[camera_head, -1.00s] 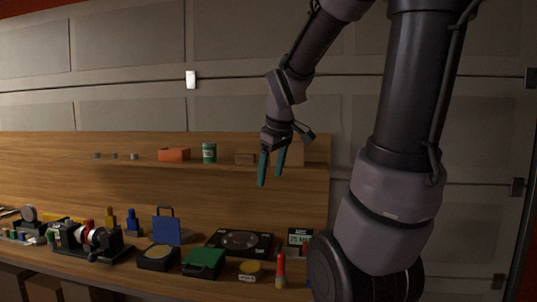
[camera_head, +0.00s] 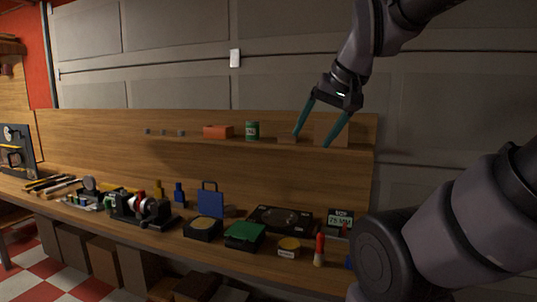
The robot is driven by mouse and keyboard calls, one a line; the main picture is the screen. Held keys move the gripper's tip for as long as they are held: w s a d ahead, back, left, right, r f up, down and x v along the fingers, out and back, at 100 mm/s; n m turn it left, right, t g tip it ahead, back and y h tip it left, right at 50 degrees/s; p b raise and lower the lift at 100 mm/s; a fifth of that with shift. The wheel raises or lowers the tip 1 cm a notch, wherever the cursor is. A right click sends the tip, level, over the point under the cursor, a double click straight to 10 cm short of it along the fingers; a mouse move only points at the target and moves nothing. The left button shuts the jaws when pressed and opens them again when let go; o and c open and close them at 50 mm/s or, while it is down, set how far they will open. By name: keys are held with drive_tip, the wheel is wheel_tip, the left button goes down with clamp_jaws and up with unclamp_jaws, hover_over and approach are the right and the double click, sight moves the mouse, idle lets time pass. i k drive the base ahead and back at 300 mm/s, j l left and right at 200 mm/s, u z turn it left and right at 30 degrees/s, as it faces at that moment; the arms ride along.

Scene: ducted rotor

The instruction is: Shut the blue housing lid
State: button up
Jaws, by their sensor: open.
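The blue housing lid (camera_head: 210,202) stands upright, raised at the back of a low black housing (camera_head: 202,230) on the workbench, with a loop handle at its top. The housing's round tan inside shows uncovered. My gripper (camera_head: 317,140) is in the air at the upper right, in front of the shelf, well above and to the right of the lid. Its two teal fingers are spread wide and hold nothing.
A green-lidded box (camera_head: 244,235) stands just right of the housing, and a black motor-like device (camera_head: 143,208) stands to its left. A shelf (camera_head: 260,144) runs above.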

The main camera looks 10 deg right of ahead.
sight(210, 203)
drive_tip(key=i+j, duration=0.8)
drive_tip(key=i, duration=0.1)
